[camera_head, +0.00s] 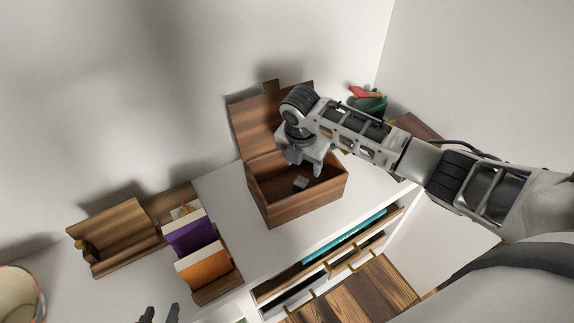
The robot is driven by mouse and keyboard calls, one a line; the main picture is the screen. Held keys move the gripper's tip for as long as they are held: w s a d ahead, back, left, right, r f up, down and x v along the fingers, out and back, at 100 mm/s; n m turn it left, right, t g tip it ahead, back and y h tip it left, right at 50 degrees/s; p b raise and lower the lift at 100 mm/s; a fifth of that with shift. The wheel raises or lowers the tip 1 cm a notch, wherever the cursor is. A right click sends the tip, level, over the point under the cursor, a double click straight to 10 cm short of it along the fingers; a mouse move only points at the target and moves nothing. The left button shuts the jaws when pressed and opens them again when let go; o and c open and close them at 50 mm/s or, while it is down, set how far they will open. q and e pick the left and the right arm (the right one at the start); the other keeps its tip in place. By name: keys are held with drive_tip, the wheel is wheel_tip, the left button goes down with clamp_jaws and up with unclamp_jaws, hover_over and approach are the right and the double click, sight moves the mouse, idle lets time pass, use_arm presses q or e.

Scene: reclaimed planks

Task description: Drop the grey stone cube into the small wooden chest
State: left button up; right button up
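The small wooden chest (300,208) stands on the white top with its lid (253,122) raised at the back. The grey stone cube (301,182) shows inside the chest, low in the box and apart from the fingers. My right gripper (306,166) is over the chest opening, its fingers spread and empty; the gripper and arm hide part of the lid and the chest's back. My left gripper (159,314) shows only as two dark, separated fingertips at the bottom edge, with nothing seen between them.
A wooden holder with purple (190,235) and orange (204,267) items stands left of the chest, beside a wooden stand (112,235). A green container (371,104) is behind my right arm. A round pale vessel (20,298) is at lower left. Open drawers (330,252) lie in front.

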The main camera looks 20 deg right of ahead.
wheel_tip(320, 180, up, 16)
drive_tip(key=s+a, duration=0.1)
drive_tip(key=a, duration=0.1)
drive_tip(key=shift+s+f, duration=0.15)
drive_tip(key=shift+s, duration=0.1)
idle(0.4)
